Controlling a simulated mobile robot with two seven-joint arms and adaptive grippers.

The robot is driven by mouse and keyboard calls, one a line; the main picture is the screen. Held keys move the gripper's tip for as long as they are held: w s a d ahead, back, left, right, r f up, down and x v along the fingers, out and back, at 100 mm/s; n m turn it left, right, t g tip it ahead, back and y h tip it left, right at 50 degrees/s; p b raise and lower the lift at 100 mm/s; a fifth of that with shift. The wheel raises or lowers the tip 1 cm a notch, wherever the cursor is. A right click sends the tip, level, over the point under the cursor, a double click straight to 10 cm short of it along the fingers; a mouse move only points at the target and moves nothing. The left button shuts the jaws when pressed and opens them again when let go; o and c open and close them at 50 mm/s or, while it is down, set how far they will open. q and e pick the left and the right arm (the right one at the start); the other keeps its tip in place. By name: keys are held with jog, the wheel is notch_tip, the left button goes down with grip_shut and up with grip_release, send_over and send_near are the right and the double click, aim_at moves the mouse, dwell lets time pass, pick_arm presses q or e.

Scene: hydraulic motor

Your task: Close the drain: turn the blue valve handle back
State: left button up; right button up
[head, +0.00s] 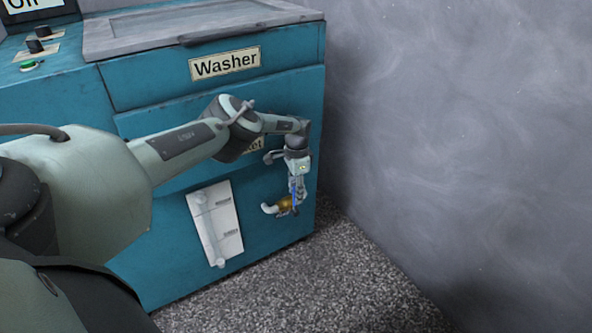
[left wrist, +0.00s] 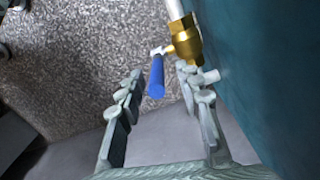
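The blue valve handle (left wrist: 156,77) shows in the left wrist view, joined to a brass valve (left wrist: 183,42) with a white pipe. In the head view the brass valve (head: 285,204) sits low on the teal washer's front, near its right edge. The blue handle (head: 294,192) is partly hidden there by my left gripper (head: 297,188), which points down at the valve. In the left wrist view the fingers of my left gripper (left wrist: 160,100) are wide apart, with the handle's end between or just beyond their tips; contact cannot be told. My right gripper is not in view.
The teal washer cabinet (head: 160,255) carries a white panel with a pipe-like tube (head: 216,222) left of the valve. A grey wall (head: 460,110) stands at the right. The speckled floor (head: 310,285) in front is clear.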

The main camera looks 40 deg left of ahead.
pick_arm(q)
notch_tip(320, 180, up, 10)
jog(key=shift+r, duration=0.25)
jog(key=shift+d, duration=0.1)
dwell(0.5)
